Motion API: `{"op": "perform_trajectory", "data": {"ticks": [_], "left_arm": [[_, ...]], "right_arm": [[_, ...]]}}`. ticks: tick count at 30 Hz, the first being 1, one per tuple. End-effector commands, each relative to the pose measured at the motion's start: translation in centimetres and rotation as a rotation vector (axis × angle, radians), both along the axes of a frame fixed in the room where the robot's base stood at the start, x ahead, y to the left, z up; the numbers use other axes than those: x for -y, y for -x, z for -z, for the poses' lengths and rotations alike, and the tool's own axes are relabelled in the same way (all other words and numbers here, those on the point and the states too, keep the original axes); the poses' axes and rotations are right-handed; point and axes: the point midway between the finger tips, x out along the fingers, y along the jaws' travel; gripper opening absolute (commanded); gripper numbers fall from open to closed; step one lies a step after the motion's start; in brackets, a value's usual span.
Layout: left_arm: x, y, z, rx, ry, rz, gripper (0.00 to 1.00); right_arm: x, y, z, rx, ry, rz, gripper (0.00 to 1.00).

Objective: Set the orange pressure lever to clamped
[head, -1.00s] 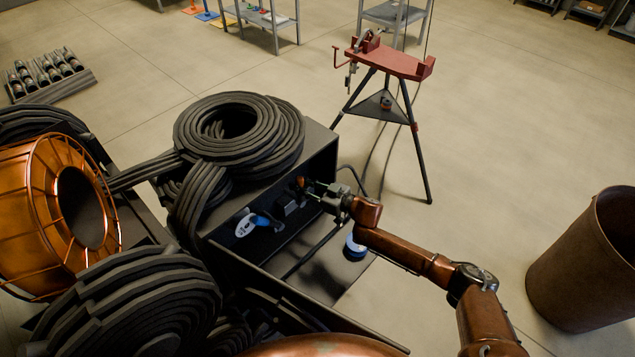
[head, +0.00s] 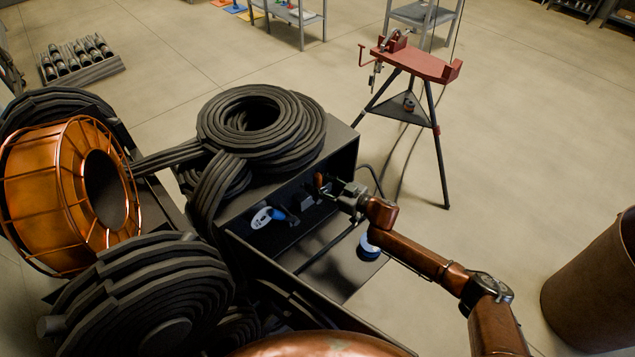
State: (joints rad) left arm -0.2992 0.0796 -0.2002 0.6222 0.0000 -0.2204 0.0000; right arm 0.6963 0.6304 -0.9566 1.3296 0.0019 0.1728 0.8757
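The orange pressure lever (head: 319,181) is a small orange-brown handle on the front of the dark box-shaped machine. My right gripper (head: 334,190) is right at the lever, its fingertips pointing left toward it. The fingers are small here, and I cannot tell whether they touch or grip the lever. My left gripper is not in view.
A blue and white part (head: 266,217) sits on the machine front, left of the lever. Coiled black hose (head: 310,125) lies on top. A copper wire reel (head: 40,215) stands left, a red tripod stand (head: 425,66) behind, a brown bin (head: 590,290) right.

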Motion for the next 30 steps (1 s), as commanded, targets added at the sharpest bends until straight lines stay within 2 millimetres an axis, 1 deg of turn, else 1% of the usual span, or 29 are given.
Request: {"op": "perform_trajectory", "data": {"ticks": [5, 8, 15, 21, 25, 30], "left_arm": [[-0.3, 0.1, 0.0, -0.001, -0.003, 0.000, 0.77], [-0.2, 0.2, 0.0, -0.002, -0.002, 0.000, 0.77], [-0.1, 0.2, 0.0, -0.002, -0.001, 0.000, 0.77], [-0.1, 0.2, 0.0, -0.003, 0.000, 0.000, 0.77], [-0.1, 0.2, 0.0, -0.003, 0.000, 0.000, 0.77], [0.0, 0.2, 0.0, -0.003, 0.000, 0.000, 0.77]], "right_arm": [[0.5, 0.3, -0.1, 0.000, -0.001, 0.001, 0.39], [1.5, 1.1, -0.2, -0.001, 0.000, 0.002, 0.39], [5.3, 4.4, -0.9, -0.002, 0.001, 0.002, 0.39], [7.8, 6.6, -1.4, -0.001, 0.000, 0.001, 0.39], [8.7, 7.5, -1.6, -0.001, -0.001, 0.000, 0.39], [9.0, 7.8, -1.7, -0.001, -0.001, 0.000, 0.39]]}}
